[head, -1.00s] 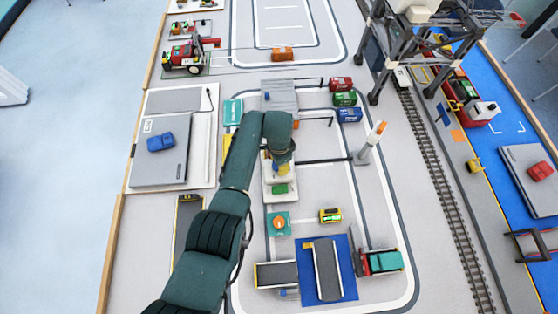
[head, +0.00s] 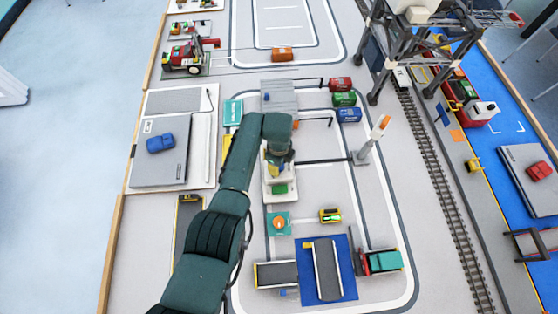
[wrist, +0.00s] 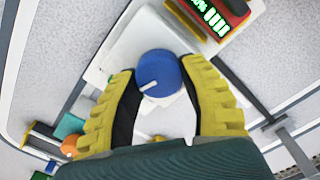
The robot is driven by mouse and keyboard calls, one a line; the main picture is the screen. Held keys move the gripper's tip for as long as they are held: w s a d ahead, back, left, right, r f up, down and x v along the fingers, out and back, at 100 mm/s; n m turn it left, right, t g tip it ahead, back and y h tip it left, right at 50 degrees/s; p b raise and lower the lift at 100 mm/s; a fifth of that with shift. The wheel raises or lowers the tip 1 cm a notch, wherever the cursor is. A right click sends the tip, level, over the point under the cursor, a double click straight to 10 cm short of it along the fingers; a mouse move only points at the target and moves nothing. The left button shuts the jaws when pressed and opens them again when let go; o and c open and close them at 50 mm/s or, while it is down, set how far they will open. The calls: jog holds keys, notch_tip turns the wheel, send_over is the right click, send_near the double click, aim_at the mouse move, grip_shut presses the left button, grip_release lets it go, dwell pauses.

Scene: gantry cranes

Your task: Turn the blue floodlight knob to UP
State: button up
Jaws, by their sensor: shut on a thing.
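The blue floodlight knob (wrist: 163,68) is round with a white pointer line on it, and it sits on a white panel (wrist: 118,42). In the wrist view the pointer lies towards the lower left of the knob. My gripper (wrist: 160,74) has yellow ribbed fingers with dark inner pads, one on each side of the knob, and is shut on it. In the head view my gripper (head: 279,167) is low over the white panel (head: 268,190), and my arm and fingers mostly hide the knob. I cannot read any UP marking.
A green-lit display (wrist: 213,17) is beside the knob. In the head view a teal pad with an orange button (head: 278,223) lies nearer, a dark barrier bar (head: 325,160) is to the right, and a grey ribbed block (head: 280,95) lies beyond.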

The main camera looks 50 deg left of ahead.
jog(key=shift+s+f+m, duration=0.1)
jog(key=shift+f+m, duration=0.1)
jog(key=shift+m, duration=0.9)
jog(key=o, duration=1.2)
jog(key=shift+r, duration=0.1)
jog(key=shift+r, duration=0.15)
notch_tip(320, 180, up, 12)
